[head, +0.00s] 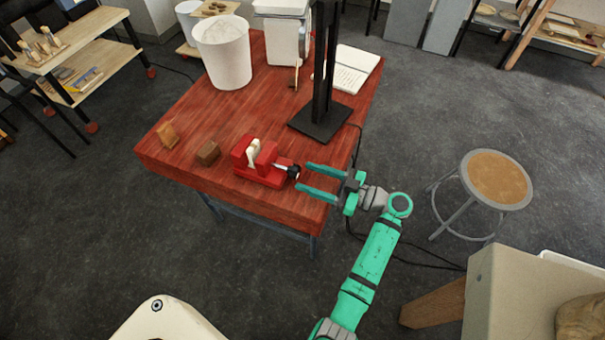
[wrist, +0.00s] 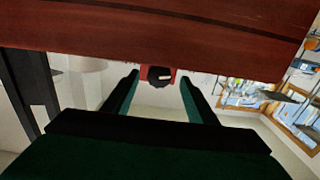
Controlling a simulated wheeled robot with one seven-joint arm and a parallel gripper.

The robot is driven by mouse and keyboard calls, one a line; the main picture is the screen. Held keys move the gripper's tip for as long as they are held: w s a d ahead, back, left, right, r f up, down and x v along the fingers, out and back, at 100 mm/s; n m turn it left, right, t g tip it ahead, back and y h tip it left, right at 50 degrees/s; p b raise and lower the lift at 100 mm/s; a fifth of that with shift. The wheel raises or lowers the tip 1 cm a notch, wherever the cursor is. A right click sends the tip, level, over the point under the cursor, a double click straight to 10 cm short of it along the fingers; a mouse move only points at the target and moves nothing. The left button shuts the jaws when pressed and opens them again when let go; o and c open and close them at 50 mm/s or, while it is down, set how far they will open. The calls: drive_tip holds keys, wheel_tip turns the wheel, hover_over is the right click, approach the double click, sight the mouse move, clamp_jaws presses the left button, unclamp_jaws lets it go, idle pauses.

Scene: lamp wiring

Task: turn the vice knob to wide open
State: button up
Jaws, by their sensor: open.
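A red vice (head: 257,166) sits near the front edge of the red-brown wooden table, with a pale piece (head: 253,152) between its jaws. Its black knob (head: 292,171) sticks out on the right side, facing my gripper. My gripper (head: 306,179) is open, with its two green fingers pointing left at the knob, just short of it. In the wrist view the black knob (wrist: 159,77) shows between and beyond the fingertips (wrist: 159,80), with a bit of red vice behind it. The fingers do not appear to touch the knob. How far the vice jaws are apart is hard to tell.
On the table (head: 300,205) stand a black post on a square base (head: 320,123), a white bin (head: 224,55), two small wooden blocks (head: 207,152) and an open notebook (head: 351,72). A round stool (head: 497,178) stands to the right. The floor between is clear apart from a cable.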

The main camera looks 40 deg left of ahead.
drive_tip(key=shift+x, duration=1.2)
drive_tip(key=c, duration=1.1)
drive_tip(key=shift+o, duration=0.2)
drive_tip(key=shift+s+a, duration=0.1)
drive_tip(key=shift+a, duration=0.15)
drive_tip(key=shift+d, duration=0.2)
drive_tip(key=shift+d+f+n, duration=0.1)
drive_tip(key=shift+n, duration=0.4)
